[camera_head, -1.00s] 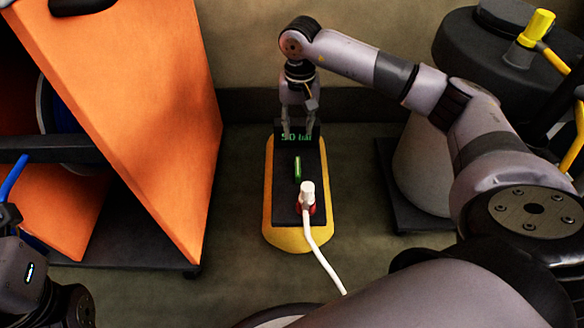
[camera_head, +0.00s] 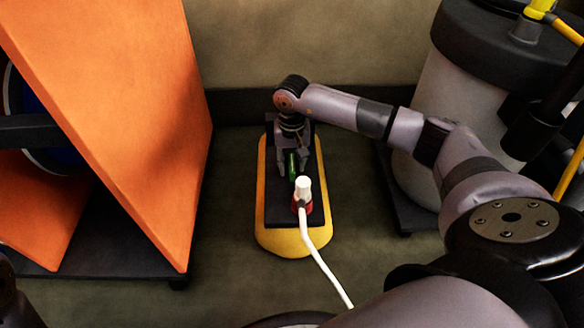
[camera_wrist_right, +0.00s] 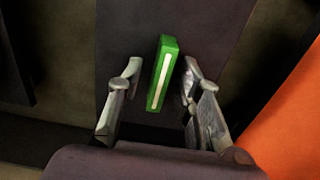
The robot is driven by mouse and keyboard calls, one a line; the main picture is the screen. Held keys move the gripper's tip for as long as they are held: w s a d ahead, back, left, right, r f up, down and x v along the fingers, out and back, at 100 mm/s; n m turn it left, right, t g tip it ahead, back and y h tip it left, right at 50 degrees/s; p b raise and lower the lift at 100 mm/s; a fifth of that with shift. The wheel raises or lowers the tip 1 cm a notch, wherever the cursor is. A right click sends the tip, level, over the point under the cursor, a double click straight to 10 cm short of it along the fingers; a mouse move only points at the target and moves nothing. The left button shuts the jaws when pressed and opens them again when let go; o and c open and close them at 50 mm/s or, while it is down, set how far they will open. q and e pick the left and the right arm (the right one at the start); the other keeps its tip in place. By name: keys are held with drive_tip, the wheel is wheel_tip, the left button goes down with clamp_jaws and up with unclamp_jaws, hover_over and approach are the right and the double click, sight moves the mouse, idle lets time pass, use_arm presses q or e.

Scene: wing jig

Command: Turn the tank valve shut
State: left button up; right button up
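The tank (camera_head: 290,242) is yellow with a black top panel and lies on the floor in the middle of the head view. Its valve handle (camera_head: 292,164) is a green bar with a white stripe, and it also shows in the right wrist view (camera_wrist_right: 163,75), slightly tilted. My right gripper (camera_head: 293,169) is over the panel, pointing down. In the wrist view its fingers (camera_wrist_right: 161,80) are open, one on each side of the handle, with a gap on the left and a narrower one on the right.
A white plug (camera_head: 304,188) on a red base with a white hose (camera_head: 326,268) stands just in front of the handle. A large orange panel (camera_head: 110,110) rises at left. A grey drum with a black lid (camera_head: 440,110) stands at right.

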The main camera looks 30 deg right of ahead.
drive_tip(key=shift+f, duration=0.2)
clamp_jaws()
idle(0.3)
